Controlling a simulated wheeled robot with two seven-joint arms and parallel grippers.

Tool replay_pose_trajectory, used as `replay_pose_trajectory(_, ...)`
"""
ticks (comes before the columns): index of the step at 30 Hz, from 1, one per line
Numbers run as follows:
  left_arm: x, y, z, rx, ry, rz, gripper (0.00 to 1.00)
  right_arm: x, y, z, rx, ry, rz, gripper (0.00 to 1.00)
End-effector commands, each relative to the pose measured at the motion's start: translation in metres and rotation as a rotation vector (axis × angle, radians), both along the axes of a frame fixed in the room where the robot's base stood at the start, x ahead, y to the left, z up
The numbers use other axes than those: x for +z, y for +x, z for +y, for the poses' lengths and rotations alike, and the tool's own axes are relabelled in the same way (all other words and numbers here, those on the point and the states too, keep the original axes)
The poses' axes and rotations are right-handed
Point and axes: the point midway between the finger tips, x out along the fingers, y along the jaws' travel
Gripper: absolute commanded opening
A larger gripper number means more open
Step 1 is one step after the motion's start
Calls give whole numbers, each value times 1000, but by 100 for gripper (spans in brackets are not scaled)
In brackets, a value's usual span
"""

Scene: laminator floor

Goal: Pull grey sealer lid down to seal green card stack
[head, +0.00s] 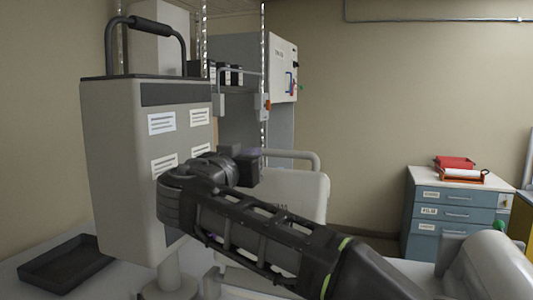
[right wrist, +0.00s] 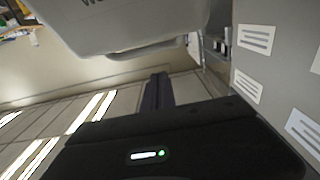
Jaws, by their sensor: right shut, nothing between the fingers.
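A light grey panel with a tubular handle and dark lettering, which looks like the sealer lid (head: 305,192), stands raised behind my right arm in the head view. It also fills the top of the right wrist view (right wrist: 125,22), with its handle bar along the edge. My right gripper (head: 248,163) is shut and empty, in front of the lid's left side and beside the tall grey machine. Its fingers show in the right wrist view (right wrist: 157,92), apart from the lid in that picture. My arm hides the lid's lower part. I cannot see the green card stack or my left gripper.
A tall grey machine (head: 115,150) with a black top handle and white labels stands close on the left. A black tray (head: 65,264) lies on the bench. A blue drawer cabinet (head: 455,215) with red trays stands back right. Open floor lies before the far wall.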

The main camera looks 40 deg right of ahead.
Motion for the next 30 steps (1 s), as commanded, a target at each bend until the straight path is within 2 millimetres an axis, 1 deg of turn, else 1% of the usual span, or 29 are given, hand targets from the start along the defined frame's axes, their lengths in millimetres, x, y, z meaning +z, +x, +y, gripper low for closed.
replay_pose_trajectory(5, 5, 0, 0, 1, 1, 1, 55, 2, 5, -8, -3, 0, 2, 0)
replay_pose_trajectory(8, 11, -1, 1, 1, 3, 3, 55, 3, 12, -18, -3, 0, 4, 0)
replay_pose_trajectory(11, 19, -2, 1, 2, 4, 6, 55, 5, 21, -32, -4, 1, 3, 0)
replay_pose_trajectory(20, 48, -6, 3, 6, 12, 18, 55, 8, 56, -81, -3, 0, 5, 0)
replay_pose_trajectory(21, 51, -6, 3, 6, 13, 20, 55, 6, 60, -87, -3, 1, 6, 0)
replay_pose_trajectory(24, 56, -6, 4, 6, 15, 22, 55, -8, 65, -96, -2, 0, 6, 0)
replay_pose_trajectory(27, 60, -6, 5, 7, 16, 25, 55, -18, 71, -102, -1, 2, 8, 0)
replay_pose_trajectory(30, 62, -6, 5, 6, 17, 26, 55, -24, 74, -105, 1, 3, 7, 0)
